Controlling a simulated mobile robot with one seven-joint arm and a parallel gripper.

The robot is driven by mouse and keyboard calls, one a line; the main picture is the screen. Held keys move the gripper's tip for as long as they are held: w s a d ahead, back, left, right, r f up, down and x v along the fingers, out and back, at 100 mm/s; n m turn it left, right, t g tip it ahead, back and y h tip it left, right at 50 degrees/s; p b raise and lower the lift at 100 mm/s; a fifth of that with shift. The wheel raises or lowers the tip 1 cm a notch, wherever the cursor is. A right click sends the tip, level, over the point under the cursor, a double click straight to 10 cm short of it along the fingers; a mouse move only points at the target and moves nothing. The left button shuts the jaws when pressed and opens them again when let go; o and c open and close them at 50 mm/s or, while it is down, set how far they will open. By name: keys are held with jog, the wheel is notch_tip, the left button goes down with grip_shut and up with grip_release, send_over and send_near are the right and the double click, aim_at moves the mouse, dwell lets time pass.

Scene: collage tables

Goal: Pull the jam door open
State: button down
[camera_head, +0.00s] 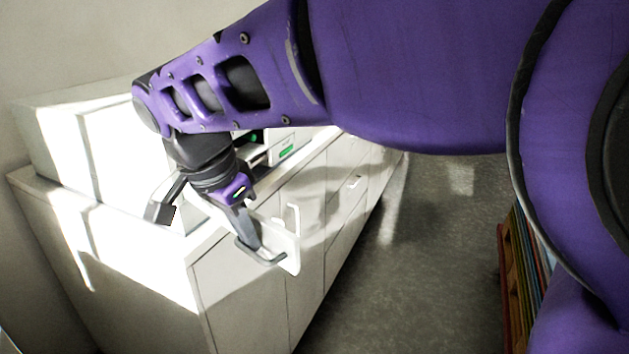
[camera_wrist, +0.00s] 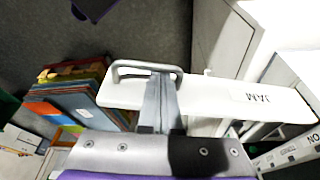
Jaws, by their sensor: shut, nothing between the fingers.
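The jam door is a narrow white panel (camera_wrist: 215,92) with an upside-down "JAM" label in the wrist view. A grey bar handle (camera_wrist: 130,67) is at its left end. In the head view the white panel (camera_head: 291,255) appears to stand out from the cabinet front, but how far open it is I cannot tell. My gripper (camera_wrist: 163,80) is shut and empty, with its fingertips at the handle's bar. In the head view my gripper (camera_head: 255,245) reaches down to the handle. Whether the fingers touch the bar is unclear.
White cabinets (camera_head: 240,300) run along the left, with a sunlit top and more handles (camera_head: 353,182) farther back. Open grey floor (camera_head: 400,270) lies to their right. Colourful books (camera_wrist: 75,95) stand on the other side of the floor. My arm hides much of the head view.

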jog(key=shift+s+a+r, duration=0.15)
jog(key=shift+s+a, duration=0.55)
jog(key=shift+a, duration=0.05)
